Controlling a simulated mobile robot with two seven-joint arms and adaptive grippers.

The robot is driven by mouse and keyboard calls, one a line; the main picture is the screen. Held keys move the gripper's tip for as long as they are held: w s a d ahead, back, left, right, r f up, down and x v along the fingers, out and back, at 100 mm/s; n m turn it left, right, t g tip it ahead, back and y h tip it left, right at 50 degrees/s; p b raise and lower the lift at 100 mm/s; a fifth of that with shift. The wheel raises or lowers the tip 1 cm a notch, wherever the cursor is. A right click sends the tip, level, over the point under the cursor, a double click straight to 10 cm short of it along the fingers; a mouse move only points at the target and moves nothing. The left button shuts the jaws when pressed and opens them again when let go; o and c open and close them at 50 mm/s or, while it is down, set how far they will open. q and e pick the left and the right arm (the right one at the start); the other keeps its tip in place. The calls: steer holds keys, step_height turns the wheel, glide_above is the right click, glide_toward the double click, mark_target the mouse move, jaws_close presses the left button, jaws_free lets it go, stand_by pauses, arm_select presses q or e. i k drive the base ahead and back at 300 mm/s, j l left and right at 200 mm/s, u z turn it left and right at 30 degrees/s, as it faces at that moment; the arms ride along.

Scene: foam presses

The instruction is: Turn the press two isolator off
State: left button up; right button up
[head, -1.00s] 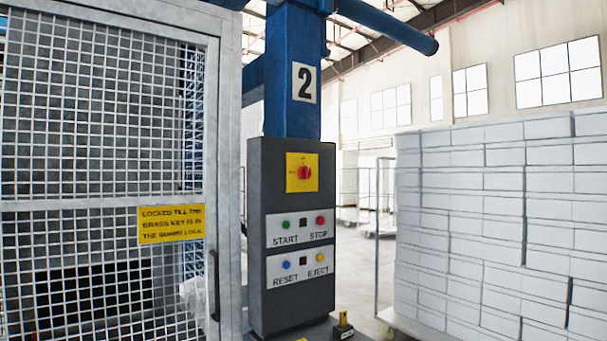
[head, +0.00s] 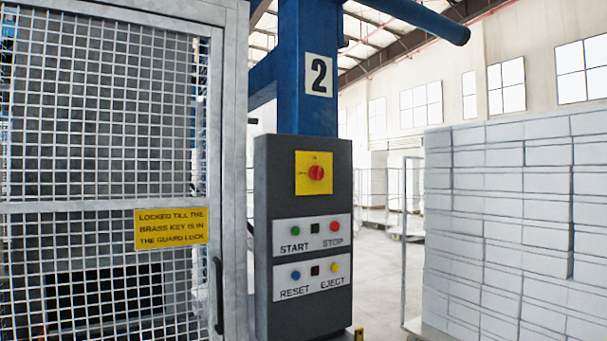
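The press two isolator is a red rotary knob (head: 316,173) on a yellow square plate (head: 314,188). It sits at the top of a dark grey control box (head: 262,230) on a blue column (head: 308,110) marked with a "2" sign (head: 319,75). The knob's exact pointing direction is too small to tell. Below it are a START/STOP panel (head: 312,244) and a RESET/EJECT panel (head: 312,289) with coloured buttons. Neither of my grippers shows in the head view.
A mesh guard door (head: 100,206) with a yellow notice (head: 171,228) and a dark handle (head: 218,295) stands at the left. A tall stack of white blocks (head: 510,220) on a trolley stands at the right. Open floor (head: 380,270) shows between box and stack.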

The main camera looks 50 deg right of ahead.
mark_target(316, 173)
steer(key=l+u, duration=0.15)
steer(key=l, duration=0.4)
steer(key=k+l+u, duration=0.15)
steer(key=l, duration=1.1)
steer(key=k+l+u, duration=0.1)
steer(key=l, duration=0.6)
steer(key=k+l, duration=0.15)
steer(key=l, duration=0.6)
steer(key=i+u, duration=0.05)
